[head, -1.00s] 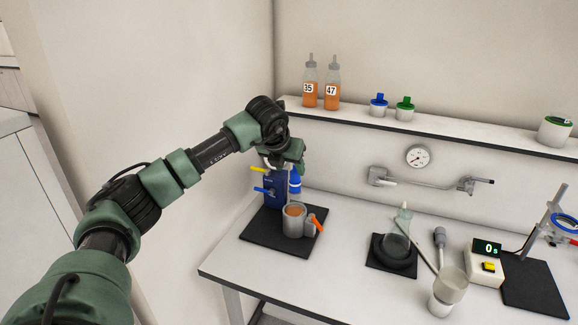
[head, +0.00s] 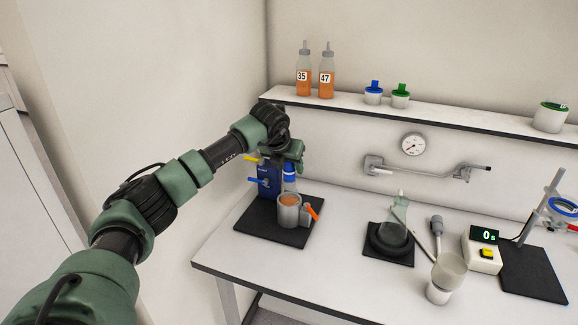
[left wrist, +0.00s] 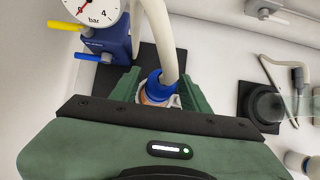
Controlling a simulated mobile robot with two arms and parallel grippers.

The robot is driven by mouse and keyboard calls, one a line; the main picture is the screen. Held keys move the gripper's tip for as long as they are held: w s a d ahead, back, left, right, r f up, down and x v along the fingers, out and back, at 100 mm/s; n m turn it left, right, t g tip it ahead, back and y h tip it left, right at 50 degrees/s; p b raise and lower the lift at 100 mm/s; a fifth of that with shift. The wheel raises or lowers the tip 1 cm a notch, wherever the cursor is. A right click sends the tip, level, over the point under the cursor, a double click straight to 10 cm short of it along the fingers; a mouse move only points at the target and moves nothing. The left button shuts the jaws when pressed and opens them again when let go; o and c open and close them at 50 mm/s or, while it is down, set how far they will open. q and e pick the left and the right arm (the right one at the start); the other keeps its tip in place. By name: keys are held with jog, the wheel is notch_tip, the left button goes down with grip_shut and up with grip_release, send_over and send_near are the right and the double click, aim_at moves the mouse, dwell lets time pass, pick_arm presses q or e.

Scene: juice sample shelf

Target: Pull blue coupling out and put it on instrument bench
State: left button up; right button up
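The blue coupling (head: 290,172) stands upright beside the blue gauge box (head: 268,182), above a grey cup (head: 289,212) holding orange juice. In the left wrist view the coupling (left wrist: 154,84) has a white hose (left wrist: 159,40) rising from it. My left gripper (head: 289,160) is right above and around the top of the coupling. In the left wrist view its green fingers (left wrist: 156,88) stand on either side of the coupling and look apart from it. The instrument bench (head: 335,228) is the white bench under these things. My right gripper is not in view.
The cup, with an orange handle (head: 314,213), and the box stand on a black mat (head: 270,231). A flask (head: 394,228), a beaker (head: 441,281) and a timer (head: 482,250) stand farther right. Bare bench lies between the mat and flask. Bottles (head: 303,75) stand on the shelf above.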

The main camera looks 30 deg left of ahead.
pick_arm(q)
grip_shut()
jog(key=shift+w+r, duration=0.1)
jog(key=shift+r, duration=0.3)
jog(key=shift+r+p, duration=0.25)
jog(key=shift+p, duration=0.05)
jog(key=shift+r, duration=0.1)
dwell(0.5)
jog(key=shift+r+p, duration=0.85)
jog(key=shift+r, duration=0.5)
